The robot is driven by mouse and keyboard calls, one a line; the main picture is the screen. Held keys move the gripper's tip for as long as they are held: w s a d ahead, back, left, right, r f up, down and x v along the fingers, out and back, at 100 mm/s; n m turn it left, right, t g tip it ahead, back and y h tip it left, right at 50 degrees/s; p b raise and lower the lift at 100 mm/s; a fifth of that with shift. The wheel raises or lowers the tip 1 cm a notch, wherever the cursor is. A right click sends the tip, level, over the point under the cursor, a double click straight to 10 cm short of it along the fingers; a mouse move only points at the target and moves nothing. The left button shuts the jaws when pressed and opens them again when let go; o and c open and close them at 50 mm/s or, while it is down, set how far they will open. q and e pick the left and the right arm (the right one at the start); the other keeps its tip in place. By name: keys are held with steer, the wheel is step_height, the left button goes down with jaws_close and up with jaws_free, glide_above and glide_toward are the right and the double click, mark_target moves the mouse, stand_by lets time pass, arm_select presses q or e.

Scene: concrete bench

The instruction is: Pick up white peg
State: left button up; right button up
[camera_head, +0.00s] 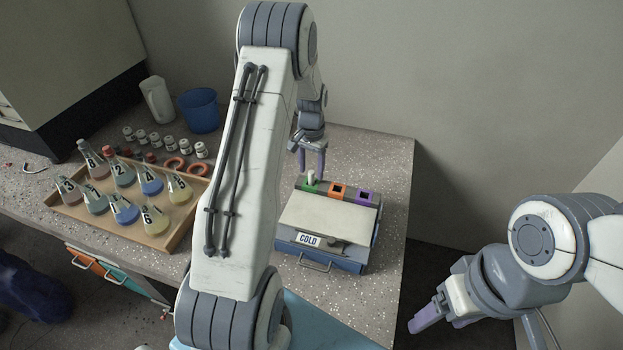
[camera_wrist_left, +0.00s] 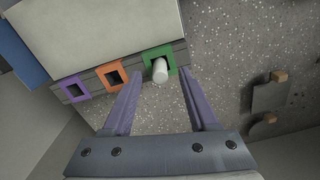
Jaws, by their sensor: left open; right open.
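The white peg (camera_head: 310,177) stands in the green square socket (camera_head: 309,187) at the back left of the cold box. In the left wrist view the peg (camera_wrist_left: 160,70) sticks up out of the green socket (camera_wrist_left: 172,57). My left gripper (camera_head: 313,162) is open above and behind the socket. In the left wrist view its two purple fingers (camera_wrist_left: 158,90) lie either side of the peg's line, with the peg near the gap between the tips. Whether they touch it cannot be told. My right gripper (camera_head: 426,318) is open and empty, off the bench at the lower right.
Orange (camera_head: 337,191) and purple (camera_head: 363,198) sockets beside the green one look empty. The box (camera_head: 330,218) has a "COLD" label. A wooden tray (camera_head: 150,240) of numbered flasks, a blue cup (camera_head: 199,110) and small jars stand left. The bench right of the box is clear.

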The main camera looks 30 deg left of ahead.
mark_target(311, 181)
arm_select(q)
steer(key=shift+f, duration=1.15)
jaws_close()
